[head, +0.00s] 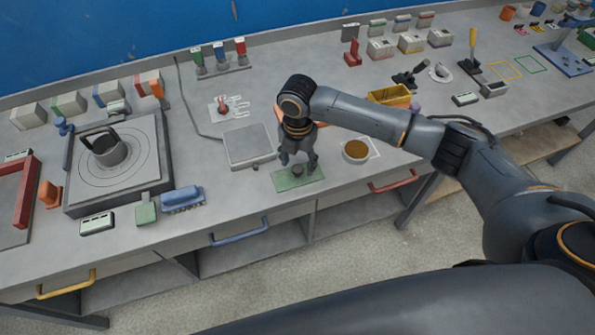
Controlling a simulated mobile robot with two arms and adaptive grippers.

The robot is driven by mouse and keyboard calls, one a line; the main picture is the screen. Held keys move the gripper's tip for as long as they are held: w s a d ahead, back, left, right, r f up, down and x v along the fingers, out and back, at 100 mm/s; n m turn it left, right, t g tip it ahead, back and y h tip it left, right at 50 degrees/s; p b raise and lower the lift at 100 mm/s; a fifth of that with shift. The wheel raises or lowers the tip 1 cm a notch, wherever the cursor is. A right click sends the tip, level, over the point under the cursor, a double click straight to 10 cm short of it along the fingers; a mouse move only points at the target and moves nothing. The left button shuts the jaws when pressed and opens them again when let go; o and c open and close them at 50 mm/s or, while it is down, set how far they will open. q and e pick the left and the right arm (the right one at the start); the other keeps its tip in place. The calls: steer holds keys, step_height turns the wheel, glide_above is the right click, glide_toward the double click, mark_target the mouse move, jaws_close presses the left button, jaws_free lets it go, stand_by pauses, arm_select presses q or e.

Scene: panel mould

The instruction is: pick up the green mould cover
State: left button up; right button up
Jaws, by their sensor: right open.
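The green mould cover (284,184) looks like a flat green rectangular plate with a small dark knob (297,171) on top. It lies near the front edge of the workbench (345,200) in the head view. My right gripper (298,167) points down just over it, open, with one finger on each side of the knob. I cannot tell whether the fingers touch the knob or the plate. The gripper hides the far part of the plate. My left gripper is not in view.
A grey square plate (249,146) lies just left of the gripper, and a round brown-filled dish (356,150) stands to the right. A blue brush-like block (182,199) and a large square station with a round pot (105,152) are further left. Drawers with handles are below.

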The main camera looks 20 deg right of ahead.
mark_target(298, 168)
steer(key=shift+f, duration=1.65)
steer(key=shift+c, duration=0.4)
jaws_close()
steer(key=shift+r, duration=0.1)
